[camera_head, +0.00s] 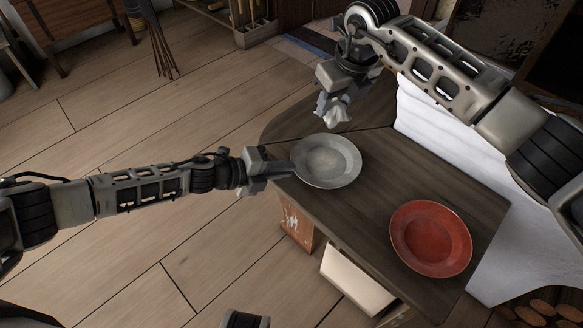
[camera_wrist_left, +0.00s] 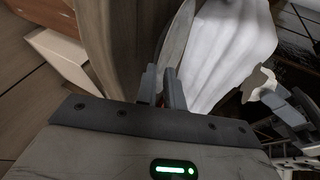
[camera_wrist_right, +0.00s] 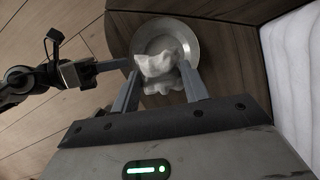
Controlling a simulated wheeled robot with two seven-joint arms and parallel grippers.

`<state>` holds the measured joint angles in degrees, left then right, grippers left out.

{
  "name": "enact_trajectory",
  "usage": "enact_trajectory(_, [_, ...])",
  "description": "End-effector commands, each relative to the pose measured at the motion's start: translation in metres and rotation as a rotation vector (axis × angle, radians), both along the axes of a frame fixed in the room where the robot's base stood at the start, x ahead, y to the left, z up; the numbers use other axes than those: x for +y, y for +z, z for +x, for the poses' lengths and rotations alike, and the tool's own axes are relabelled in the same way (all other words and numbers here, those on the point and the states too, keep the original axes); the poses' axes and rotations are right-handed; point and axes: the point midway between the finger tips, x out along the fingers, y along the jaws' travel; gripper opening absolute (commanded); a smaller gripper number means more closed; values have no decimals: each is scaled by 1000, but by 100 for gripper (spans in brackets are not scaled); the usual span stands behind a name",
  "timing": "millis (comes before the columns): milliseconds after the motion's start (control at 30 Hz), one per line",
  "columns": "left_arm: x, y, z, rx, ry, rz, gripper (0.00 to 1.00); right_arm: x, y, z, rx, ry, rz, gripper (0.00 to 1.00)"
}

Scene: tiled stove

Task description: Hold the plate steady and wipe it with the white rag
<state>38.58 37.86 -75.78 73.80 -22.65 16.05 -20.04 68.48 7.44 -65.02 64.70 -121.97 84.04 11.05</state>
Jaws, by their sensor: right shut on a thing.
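The grey metal plate (camera_head: 328,161) is at the left side of the dark wooden table. My left gripper (camera_head: 283,169) is at the plate's left rim; in the left wrist view its fingers (camera_wrist_left: 163,88) are close together by the edge of the plate (camera_wrist_left: 179,42), and whether they pinch it is unclear. My right gripper (camera_head: 335,98) is shut on the crumpled white rag (camera_head: 334,110), which hangs above the table beyond the plate. In the right wrist view the rag (camera_wrist_right: 162,58) covers part of the plate (camera_wrist_right: 190,35), apparently with a gap between them.
A red plate (camera_head: 431,239) lies on the table (camera_head: 375,205) at the right. A white wall-like surface (camera_head: 445,140) stands along the table's right side. A pale drawer (camera_head: 355,280) sticks out at the table's front. Table between the plates is clear.

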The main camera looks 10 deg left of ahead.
Motion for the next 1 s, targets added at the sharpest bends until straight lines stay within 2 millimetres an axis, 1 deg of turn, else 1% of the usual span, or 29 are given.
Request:
enact_trajectory(33, [-7,-3,4,1,-1,-2,10,0,0,0,0,0,0,27])
enact_trajectory(100, [-13,-7,8,1,0,-2,10,0,0,0,0,0,0,27])
enact_trajectory(300, [-22,-12,14,2,1,-1,10,0,0,0,0,0,0,27])
enact_trajectory(567, [-23,-12,14,1,0,-1,10,0,0,0,0,0,0,27])
enact_trajectory(633, [-23,-12,14,2,1,-1,0,0,0,0,0,0,0,27])
enact_trajectory(1000, [-22,-12,14,2,1,-1,0,0,0,0,0,0,0,27])
